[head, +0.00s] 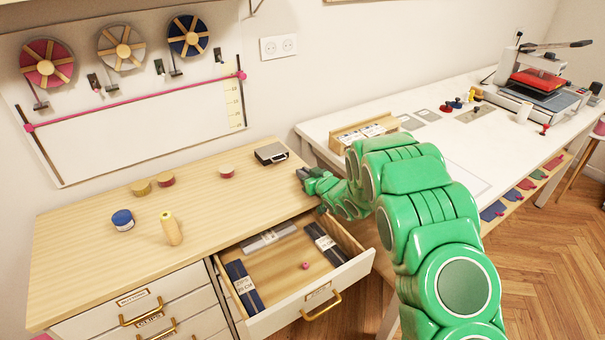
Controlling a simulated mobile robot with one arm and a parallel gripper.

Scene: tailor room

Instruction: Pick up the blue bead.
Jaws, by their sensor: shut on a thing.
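My gripper (302,177) is at the end of my green arm, above the right end of the wooden counter top (215,210), close to its edge. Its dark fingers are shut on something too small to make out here. I cannot see a blue bead anywhere; whether it is the thing between the fingers cannot be told. A pink bead (305,266) lies on the floor of the open drawer (275,285), below my gripper.
Dark packets (243,287) lie along the drawer's sides. A white table (465,150) with a press (540,85) is at right.

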